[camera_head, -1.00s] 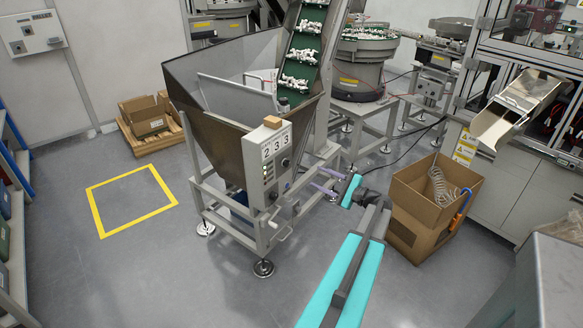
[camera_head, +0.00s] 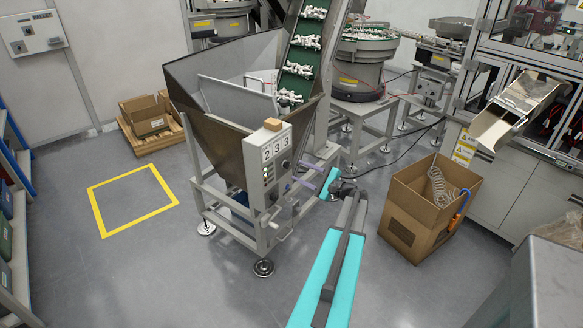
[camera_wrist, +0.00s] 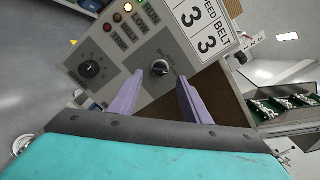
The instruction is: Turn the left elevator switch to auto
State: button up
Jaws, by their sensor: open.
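The elevator's control panel (camera_head: 268,172) is on the front of the hopper, under a sign with 2 3 3. In the wrist view the panel (camera_wrist: 130,60) appears tilted, with a black rotary switch (camera_wrist: 160,68) and a second black knob (camera_wrist: 90,68) to its left. My gripper (camera_head: 296,177) is open in front of the panel. In the wrist view its purple fingers (camera_wrist: 161,76) point at the panel, with the rotary switch between their tips. I cannot tell whether they touch it. The lettering at the switch is too small to read.
Small indicator lamps (camera_wrist: 122,12) sit beside the switches. A small brown block (camera_head: 272,124) rests on top of the panel. A cardboard box (camera_head: 410,235) stands right of my arm. Bare floor with a yellow marked square (camera_head: 100,215) lies left of the hopper.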

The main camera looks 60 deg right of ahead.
aim_at(286, 165)
jog(key=w, duration=0.2)
jog(key=w+p, duration=0.1)
jog(key=w, duration=0.2)
jog(key=shift+d, duration=0.2)
jog(key=c, duration=0.9)
jog(key=shift+s+a, duration=0.1)
jog(key=shift+a, duration=0.05)
jog(key=shift+c, duration=0.7)
jog(key=shift+f, duration=0.1)
